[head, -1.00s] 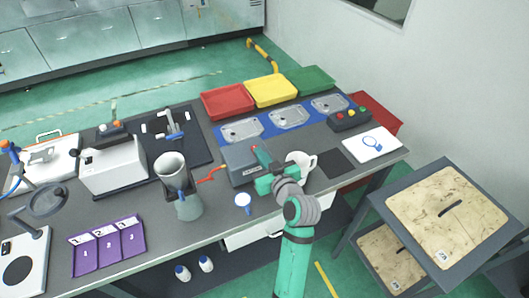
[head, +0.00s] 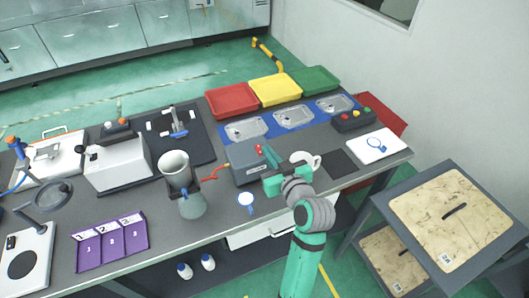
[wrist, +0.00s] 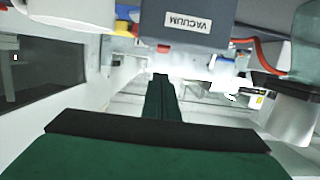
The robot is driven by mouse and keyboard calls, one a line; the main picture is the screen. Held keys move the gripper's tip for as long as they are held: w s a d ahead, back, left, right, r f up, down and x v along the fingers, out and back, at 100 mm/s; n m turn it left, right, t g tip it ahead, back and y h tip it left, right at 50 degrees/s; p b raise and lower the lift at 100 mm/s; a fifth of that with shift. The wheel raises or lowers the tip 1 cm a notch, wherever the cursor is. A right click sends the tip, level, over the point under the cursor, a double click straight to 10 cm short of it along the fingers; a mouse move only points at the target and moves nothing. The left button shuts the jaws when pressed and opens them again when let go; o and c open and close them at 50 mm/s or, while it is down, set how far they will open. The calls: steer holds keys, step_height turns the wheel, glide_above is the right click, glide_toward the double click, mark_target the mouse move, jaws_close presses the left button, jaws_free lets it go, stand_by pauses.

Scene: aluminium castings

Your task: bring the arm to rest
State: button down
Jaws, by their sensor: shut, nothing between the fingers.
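My teal arm (head: 300,250) rises from the bottom of the head view and bends at a grey joint. Its end is over the front of the bench, in front of the grey vacuum box (head: 250,163). My gripper (wrist: 162,82) shows in the wrist view as dark green fingers held together, with nothing between them. The vacuum box also shows in the wrist view (wrist: 220,30), with its label upside down. The fingertips are hard to make out in the head view.
A stand with a wooden-looking top (head: 452,215) is right of the bench.

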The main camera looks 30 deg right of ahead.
steer(key=f+v, duration=0.2)
steer(key=v, duration=0.6)
steer(key=s+a+f+m+g+h, duration=0.1)
steer(key=s+a+f, duration=0.3)
steer(key=a+f, duration=0.35)
steer(key=s+a+f, duration=0.4)
steer(key=a+f, duration=0.3)
steer(key=f, duration=0.1)
steer(key=s+a+r+n+t+y, duration=0.1)
steer(key=s+a+n+y, duration=0.1)
steer(key=s+a, duration=1.3)
steer(key=s+y, duration=0.1)
steer(key=s, duration=0.2)
steer(key=shift+n, duration=0.4)
